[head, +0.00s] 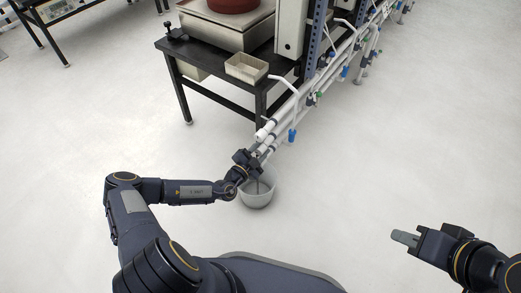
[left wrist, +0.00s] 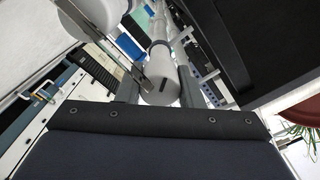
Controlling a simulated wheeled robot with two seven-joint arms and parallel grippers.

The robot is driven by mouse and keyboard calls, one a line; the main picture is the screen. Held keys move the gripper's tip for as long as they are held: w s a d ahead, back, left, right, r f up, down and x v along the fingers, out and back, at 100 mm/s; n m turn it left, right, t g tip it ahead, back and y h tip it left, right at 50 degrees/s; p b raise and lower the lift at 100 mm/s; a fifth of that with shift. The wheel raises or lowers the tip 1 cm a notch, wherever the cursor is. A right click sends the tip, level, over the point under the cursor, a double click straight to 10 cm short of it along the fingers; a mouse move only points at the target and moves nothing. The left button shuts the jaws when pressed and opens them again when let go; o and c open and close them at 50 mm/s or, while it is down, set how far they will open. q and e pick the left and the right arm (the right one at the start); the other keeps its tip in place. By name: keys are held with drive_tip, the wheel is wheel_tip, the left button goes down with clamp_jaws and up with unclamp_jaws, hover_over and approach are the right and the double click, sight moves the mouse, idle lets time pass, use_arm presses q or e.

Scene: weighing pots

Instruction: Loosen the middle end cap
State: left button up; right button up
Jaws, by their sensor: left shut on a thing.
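In the left wrist view, a white end cap (left wrist: 163,90) with a dark slot in its face sits on the end of a white pipe. My left gripper is shut on this cap, with its grey fingers on either side. In the head view, my left gripper (head: 254,160) is at the near end of the pipe bundle and hides the held cap. The uppermost pipe's white end (head: 263,134) shows clear of the gripper. I cannot tell from the head view which pipe is held. My right gripper (head: 405,239) is far to the right, touching nothing; its finger gap is not visible.
A pale bucket (head: 257,197) stands on the floor below my left gripper. A dark table (head: 206,63) with a beige tray (head: 246,68) stands behind to the left. White pipes (head: 307,88) with blue and green fittings run to the back. The floor at right is clear.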

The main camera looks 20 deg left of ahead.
use_arm(q)
drive_tip(key=o, duration=1)
drive_tip(key=shift+c, duration=0.2)
drive_tip(key=shift+s, duration=0.1)
drive_tip(key=shift+s+a, duration=0.15)
drive_tip(key=shift+s, duration=0.1)
drive_tip(key=p+v, duration=0.2)
drive_tip(key=v, duration=0.5)
